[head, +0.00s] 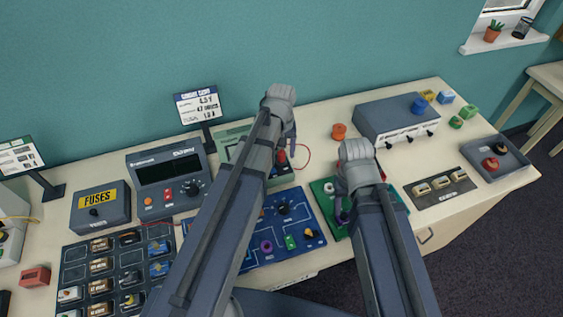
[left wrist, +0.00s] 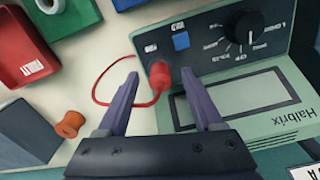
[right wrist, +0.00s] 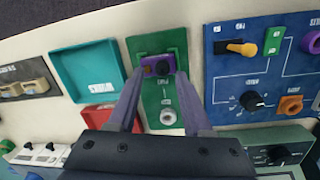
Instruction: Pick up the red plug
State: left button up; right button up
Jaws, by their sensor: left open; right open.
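The red plug (left wrist: 160,78) stands in a socket on the front panel of the green Halbrix meter (left wrist: 275,110), with a red cable (left wrist: 97,85) looping from it onto the table. In the head view the plug (head: 281,157) shows just beside my left gripper (head: 291,148), and my arm hides much of the meter. My left gripper (left wrist: 160,75) is open, with its fingertips on either side of the plug in the picture; contact cannot be told. My right gripper (right wrist: 162,72) is open over a green board (right wrist: 163,98), with a purple and dark part (right wrist: 157,66) between its fingertips.
A blue panel (head: 270,252) with knobs lies left of the green board. An orange spool (head: 338,131) and a grey box (head: 385,125) stand behind my right arm. Meters and a fuse box (head: 100,215) fill the left.

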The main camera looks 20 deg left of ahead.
pick_arm(q)
grip_shut()
dwell(0.6)
